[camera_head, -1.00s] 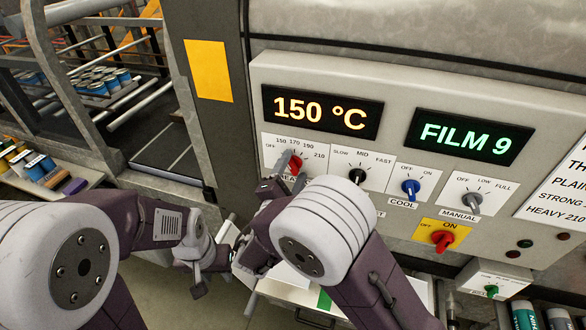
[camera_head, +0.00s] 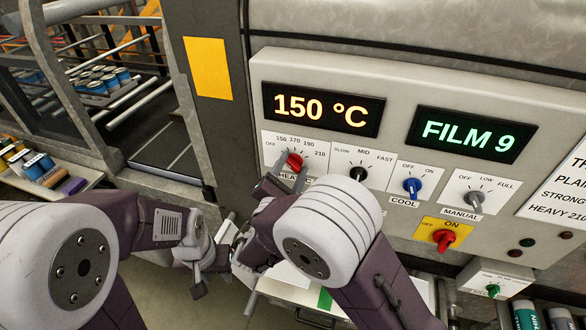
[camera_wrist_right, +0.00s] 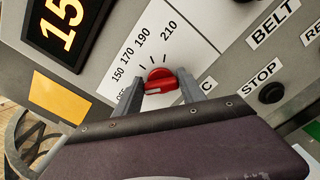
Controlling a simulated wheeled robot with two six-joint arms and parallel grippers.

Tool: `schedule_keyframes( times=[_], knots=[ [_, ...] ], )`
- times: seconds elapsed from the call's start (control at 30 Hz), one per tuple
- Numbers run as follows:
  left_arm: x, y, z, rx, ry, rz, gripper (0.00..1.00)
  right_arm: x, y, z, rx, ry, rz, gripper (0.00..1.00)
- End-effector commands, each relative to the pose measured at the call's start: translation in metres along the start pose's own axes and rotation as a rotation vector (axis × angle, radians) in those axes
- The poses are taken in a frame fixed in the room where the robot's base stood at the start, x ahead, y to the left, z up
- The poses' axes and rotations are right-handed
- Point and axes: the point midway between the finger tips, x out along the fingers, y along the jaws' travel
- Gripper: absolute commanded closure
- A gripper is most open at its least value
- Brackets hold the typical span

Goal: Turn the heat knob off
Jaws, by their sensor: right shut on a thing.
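The red heat knob (camera_head: 295,161) is on the grey control panel, below the display (camera_head: 322,108) that reads 150 °C. Its dial is marked OFF, 150, 170, 190 and 210. In the right wrist view the knob (camera_wrist_right: 159,80) sits between the two fingers of my right gripper (camera_wrist_right: 160,90), which is shut on it. In the head view my right gripper (camera_head: 288,178) reaches up to the knob from below and covers part of the label. My left gripper (camera_head: 198,283) hangs low, away from the panel, and its fingers are not clear.
A black knob (camera_head: 358,174), a blue COOL knob (camera_head: 411,186) and a grey MANUAL knob (camera_head: 475,203) stand to the right. A red switch (camera_head: 443,239) on a yellow plate is below. The wrist view shows a black STOP button (camera_wrist_right: 271,92).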

Motion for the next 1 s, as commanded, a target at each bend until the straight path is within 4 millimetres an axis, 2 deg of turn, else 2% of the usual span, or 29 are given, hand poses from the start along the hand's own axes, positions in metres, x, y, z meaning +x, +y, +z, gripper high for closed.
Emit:
schedule_keyframes(
  times=[0.33, 0.87, 0.9, 0.97, 1.0],
  knots=[
    [0.0005, 0.0000, 0.0001, 0.000, 0.000, 0.000, 0.64, -0.0003, -0.0012, -0.0025, -0.147, 0.006, -0.003, 0.93],
    [0.0006, 0.0000, 0.0001, 0.000, 0.000, 0.000, 0.64, -0.0004, -0.0020, -0.0032, -0.177, 0.008, -0.004, 0.93],
    [0.0006, 0.0000, 0.0001, 0.000, 0.000, 0.000, 0.64, -0.0004, -0.0021, -0.0033, -0.177, 0.008, -0.004, 0.44],
    [0.0006, 0.0000, 0.0001, 0.000, 0.000, 0.000, 0.64, -0.0003, -0.0019, -0.0030, -0.176, 0.007, -0.004, 0.31],
    [0.0005, 0.0000, 0.0000, 0.000, 0.000, 0.000, 0.64, -0.0003, -0.0016, -0.0027, -0.175, 0.006, -0.004, 0.31]
  ],
)
